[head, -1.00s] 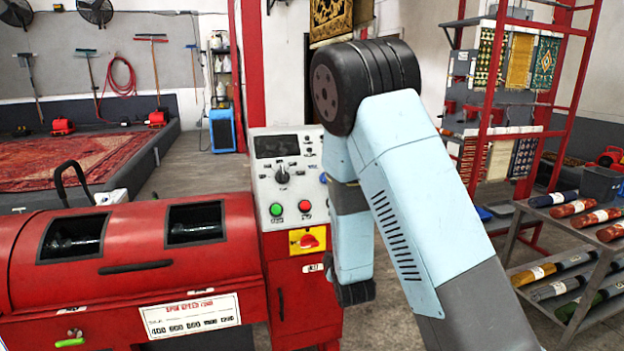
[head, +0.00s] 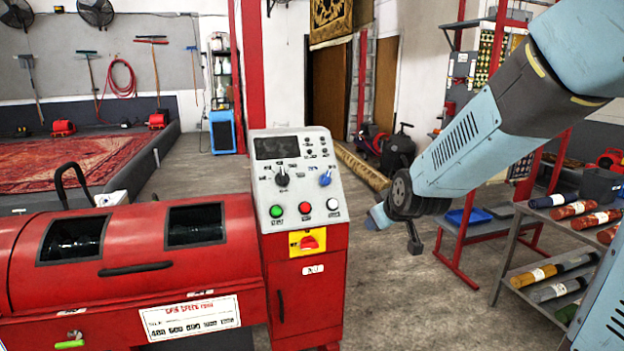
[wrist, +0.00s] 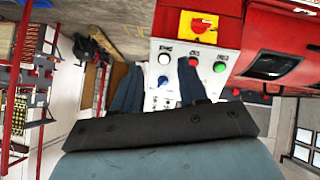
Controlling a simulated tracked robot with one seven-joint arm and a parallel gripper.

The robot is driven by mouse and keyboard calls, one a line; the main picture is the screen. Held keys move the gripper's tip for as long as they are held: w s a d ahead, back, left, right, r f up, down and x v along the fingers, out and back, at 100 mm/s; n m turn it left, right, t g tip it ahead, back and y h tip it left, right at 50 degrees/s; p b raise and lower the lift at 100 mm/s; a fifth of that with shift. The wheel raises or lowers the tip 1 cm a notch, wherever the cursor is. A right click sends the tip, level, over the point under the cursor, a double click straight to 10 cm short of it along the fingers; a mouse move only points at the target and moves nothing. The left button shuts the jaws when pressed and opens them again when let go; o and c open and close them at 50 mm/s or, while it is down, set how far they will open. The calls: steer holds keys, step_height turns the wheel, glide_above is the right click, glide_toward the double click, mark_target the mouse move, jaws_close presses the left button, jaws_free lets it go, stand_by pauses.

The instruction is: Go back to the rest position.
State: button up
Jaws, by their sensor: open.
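My gripper (wrist: 157,82) shows in the wrist view with its two dark blue fingers apart and nothing visible between them. The red machine's grey control panel (wrist: 175,62) appears upside down beyond the fingers. In the head view my arm comes in from the upper right and bends down right of the panel (head: 292,172), with clear floor visible between them. The panel has a green button, a red button, a white button, a dark knob and a blue knob (head: 325,179). Which parts at the arm's far end are fingers is hard to tell there.
The red machine (head: 140,260) fills the lower left. A shelf of rolled rugs (head: 560,235) stands close on the right, near my arm. A red rack (head: 470,245) with a blue tray stands behind. A rolled carpet (head: 362,167) lies on the floor beyond the panel.

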steer(key=s+d+r+m+g, duration=0.1)
steer(key=s+d+r+m, duration=0.1)
steer(key=s, duration=0.6)
steer(key=s+d+r+m+g+h, duration=0.1)
steer(key=s+r, duration=0.3)
steer(key=s, duration=0.4)
steer(key=s+d+r+m+g, duration=0.2)
steer(key=s+d+r+m, duration=0.1)
steer(key=s, duration=0.5)
steer(key=shift+s+d+r+h, duration=0.15)
steer(key=shift+d+h, duration=0.15)
steer(key=shift+d, duration=0.3)
